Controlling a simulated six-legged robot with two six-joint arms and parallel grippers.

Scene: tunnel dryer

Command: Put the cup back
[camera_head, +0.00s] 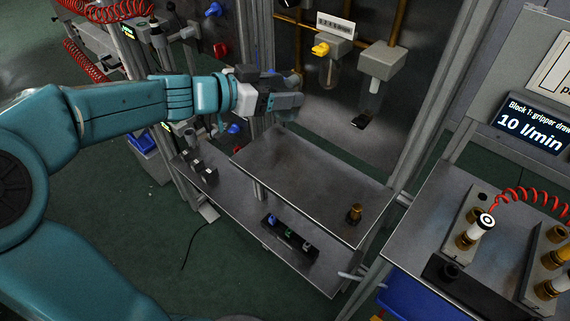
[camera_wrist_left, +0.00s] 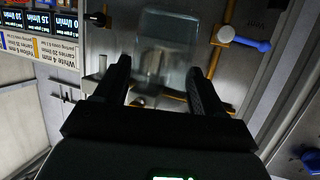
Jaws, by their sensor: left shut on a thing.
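My left gripper (camera_head: 292,92) reaches in from the left, in front of the panel and above the grey shelf. The left wrist view shows its two dark fingers (camera_wrist_left: 160,85) on either side of a clear, see-through cup (camera_wrist_left: 165,48), and the gripper is shut on it. In the head view I cannot make out this cup; the gripper seems to hide it. My right gripper is in neither view.
Below is a mostly bare shelf (camera_head: 310,180) with a small brass fitting (camera_head: 354,213). A bench with valves (camera_head: 425,215) stands right.

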